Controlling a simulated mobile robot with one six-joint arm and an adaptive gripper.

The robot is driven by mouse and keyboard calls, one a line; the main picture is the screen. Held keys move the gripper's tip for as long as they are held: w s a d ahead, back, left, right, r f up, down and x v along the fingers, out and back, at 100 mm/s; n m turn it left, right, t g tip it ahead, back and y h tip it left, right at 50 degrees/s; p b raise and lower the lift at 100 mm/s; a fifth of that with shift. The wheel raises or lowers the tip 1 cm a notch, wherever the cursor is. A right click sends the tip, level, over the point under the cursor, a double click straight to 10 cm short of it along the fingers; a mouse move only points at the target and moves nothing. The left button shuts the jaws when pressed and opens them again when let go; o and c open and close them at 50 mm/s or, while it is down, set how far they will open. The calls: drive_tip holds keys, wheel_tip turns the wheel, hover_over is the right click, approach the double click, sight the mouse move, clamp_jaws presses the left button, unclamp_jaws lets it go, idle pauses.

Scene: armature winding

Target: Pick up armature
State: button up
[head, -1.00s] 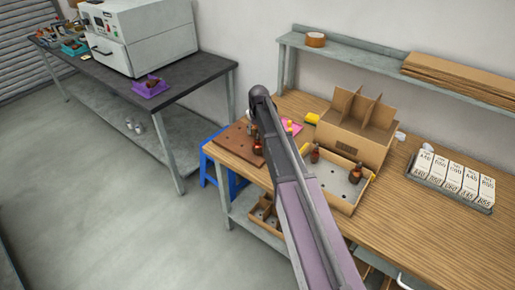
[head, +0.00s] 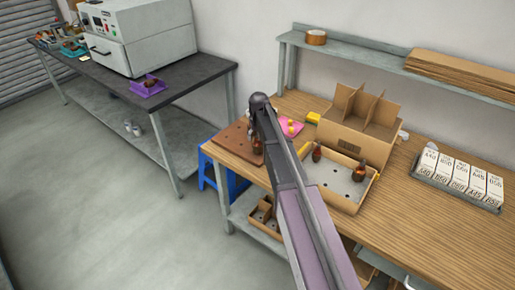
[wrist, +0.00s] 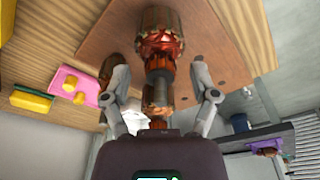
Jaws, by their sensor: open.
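In the wrist view an armature (wrist: 160,45) with a copper-red winding and a shaft stands on a brown board (wrist: 225,60). My gripper (wrist: 160,85) is open, with one finger on each side of the armature's shaft and visible gaps between. A second copper-coloured part (wrist: 107,72) shows partly behind the left finger. In the head view the brown board (head: 228,143) lies at the table's left end, and a dark red armature (head: 257,146) shows there beside my arm. My arm hides much of the gripper in that view.
A shallow cardboard tray (head: 342,205) with two armatures (head: 317,153) (head: 360,171) stands right of my arm. Behind it is a divided cardboard box (head: 352,140). A pink pad (head: 289,127) with yellow pieces lies near the board. White cartons (head: 460,178) stand in a tray at right.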

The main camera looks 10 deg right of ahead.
idle(0.4)
clamp_jaws()
drive_tip(key=shift+r, duration=0.2)
wheel_tip(320, 180, up, 3)
drive_tip(key=p, duration=0.3)
drive_tip(key=shift+f, duration=0.2)
drive_tip(key=s+r+p, duration=0.2)
drive_tip(key=s, duration=1.4)
drive_tip(key=shift+d, duration=0.15)
